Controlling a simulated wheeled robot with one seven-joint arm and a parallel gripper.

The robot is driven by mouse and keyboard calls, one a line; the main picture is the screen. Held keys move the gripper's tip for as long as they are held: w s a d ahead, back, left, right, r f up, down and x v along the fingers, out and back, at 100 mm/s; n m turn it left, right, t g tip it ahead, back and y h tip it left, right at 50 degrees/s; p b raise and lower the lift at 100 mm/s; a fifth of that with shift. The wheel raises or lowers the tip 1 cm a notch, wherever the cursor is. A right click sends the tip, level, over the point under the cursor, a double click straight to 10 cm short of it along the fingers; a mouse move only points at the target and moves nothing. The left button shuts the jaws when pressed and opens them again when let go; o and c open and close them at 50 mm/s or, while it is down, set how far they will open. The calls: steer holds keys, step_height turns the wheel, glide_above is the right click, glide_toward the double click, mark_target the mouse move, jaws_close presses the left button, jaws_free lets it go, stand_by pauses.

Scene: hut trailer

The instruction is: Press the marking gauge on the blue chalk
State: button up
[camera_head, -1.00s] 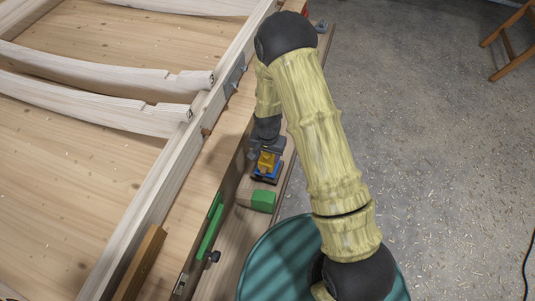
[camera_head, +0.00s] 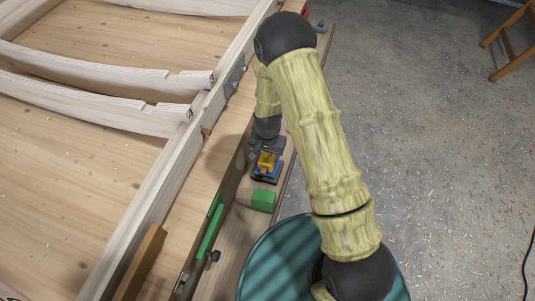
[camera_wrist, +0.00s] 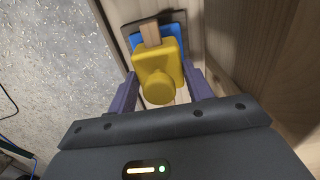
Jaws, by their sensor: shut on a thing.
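The marking gauge, a yellow block with a wooden stem, shows in the wrist view (camera_wrist: 155,66) and the head view (camera_head: 267,160). My gripper (camera_wrist: 160,85) is shut on it, with one purple finger on each side. The blue chalk (camera_wrist: 173,33) lies right behind and under the gauge in the wrist view. In the head view the chalk (camera_head: 261,173) shows as a blue edge below the yellow block, on a dark base. The gauge covers much of the chalk. I cannot tell whether the two touch.
A long green tool (camera_head: 210,228) is on the bench side. The pale wooden frame (camera_head: 170,185) stands to the left. Open concrete floor (camera_head: 430,140) is to the right.

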stand_by(0.5)
steer(key=shift+r+p, duration=2.85)
steer(key=shift+r, duration=0.6)
steer(key=shift+r, duration=0.35)
step_height(320, 180, up, 7)
steer(key=p, duration=0.4)
steer(key=w+d+r+n+p, duration=0.1)
steer(key=d+n+p, duration=0.1)
steer(key=d, duration=0.4)
steer(key=d+r+n+p, duration=0.1)
steer(key=d+n+p, duration=0.1)
steer(key=d+p, duration=0.3)
steer(key=shift+w+d+r+p, duration=0.3)
steer(key=shift+w+d+r, duration=0.1)
steer(key=shift+d, duration=0.85)
